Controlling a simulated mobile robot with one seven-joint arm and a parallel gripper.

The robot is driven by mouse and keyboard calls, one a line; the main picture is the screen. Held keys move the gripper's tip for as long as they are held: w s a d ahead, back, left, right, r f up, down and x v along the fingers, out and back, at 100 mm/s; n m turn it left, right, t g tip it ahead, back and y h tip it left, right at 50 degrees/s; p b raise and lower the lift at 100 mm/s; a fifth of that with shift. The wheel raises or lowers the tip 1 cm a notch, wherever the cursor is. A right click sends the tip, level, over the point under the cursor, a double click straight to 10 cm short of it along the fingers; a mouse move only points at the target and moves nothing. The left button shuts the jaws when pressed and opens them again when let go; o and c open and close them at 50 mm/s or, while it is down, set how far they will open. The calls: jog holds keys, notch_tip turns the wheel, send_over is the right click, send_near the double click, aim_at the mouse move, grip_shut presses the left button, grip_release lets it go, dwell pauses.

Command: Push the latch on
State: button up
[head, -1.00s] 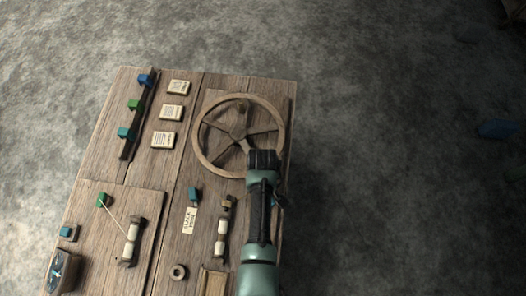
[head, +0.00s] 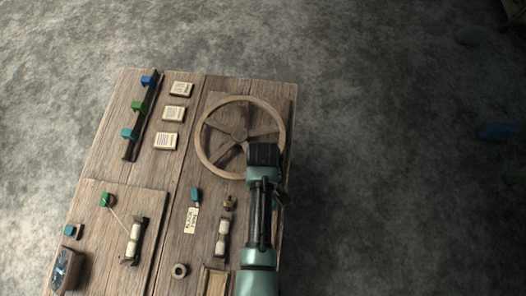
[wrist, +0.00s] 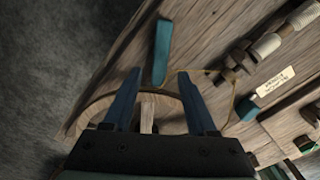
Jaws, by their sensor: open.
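My gripper (head: 263,152) is over the lower right rim of the spoked wooden wheel (head: 204,155) in the head view. In the wrist view my gripper (wrist: 158,74) has its two blue fingers apart, with nothing held between them. A long teal bar (wrist: 161,52) stands just beyond the fingertips, near the edge of the wooden board, apart from the fingers. It may be the latch; I cannot tell for sure. In the head view my arm mostly hides that area. The wheel rim (wrist: 95,98) shows behind the fingers.
A teal block (head: 196,194) with a paper label (head: 190,220) sits left of my arm. A spool (head: 223,237) and a wooden ring (head: 180,271) are nearby. Coloured sliders on a dark rail (head: 129,150) and paper cards (head: 173,114) lie farther left.

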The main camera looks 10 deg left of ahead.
notch_tip(320, 180, up, 8)
jog(key=p, duration=0.1)
dwell(0.6)
